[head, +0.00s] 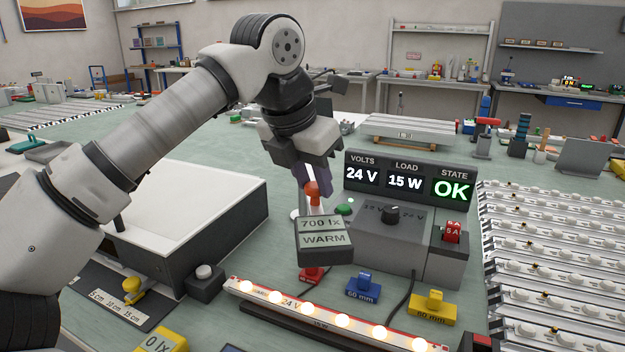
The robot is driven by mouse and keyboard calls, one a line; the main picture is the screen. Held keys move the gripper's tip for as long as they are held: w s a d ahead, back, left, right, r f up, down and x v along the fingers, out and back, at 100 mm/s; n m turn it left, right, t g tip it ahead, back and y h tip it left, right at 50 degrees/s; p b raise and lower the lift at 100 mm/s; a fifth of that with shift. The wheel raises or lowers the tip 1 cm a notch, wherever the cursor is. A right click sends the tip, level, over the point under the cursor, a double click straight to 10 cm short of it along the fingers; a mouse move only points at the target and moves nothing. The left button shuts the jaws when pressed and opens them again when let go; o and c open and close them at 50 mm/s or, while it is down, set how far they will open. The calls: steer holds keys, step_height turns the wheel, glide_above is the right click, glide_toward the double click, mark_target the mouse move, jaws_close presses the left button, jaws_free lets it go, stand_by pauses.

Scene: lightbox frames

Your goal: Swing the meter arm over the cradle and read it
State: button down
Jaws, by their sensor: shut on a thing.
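The meter head (325,256) is a grey box whose face reads "700 lx" and "WARM". A red-orange knob (312,193) stands just behind it. My gripper (313,182) reaches down from above and is shut on this knob; its fingers partly hide it. A red piece (312,274) shows below the meter head. A lit light strip marked 24 V and 15 W (317,314) lies in front, its bulbs glowing warm, along a dark rail (290,331) that seems to be the cradle. The meter head appears above and behind the strip; its exact height is unclear.
The power unit (372,232) reads 24 V, 15 W and OK. Blue (363,287) and yellow (433,308) blocks stand before it. Rows of light strips (550,250) fill the right. A yellow 0 lx block (163,338) is in front.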

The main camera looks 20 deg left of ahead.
steer(key=shift+w+d, duration=0.2)
steer(key=shift+d, duration=0.25)
steer(key=c, duration=1.1)
jaws_free()
steer(key=p+v, duration=0.9)
steer(key=v, duration=0.5)
steer(key=shift+s+f, duration=0.15)
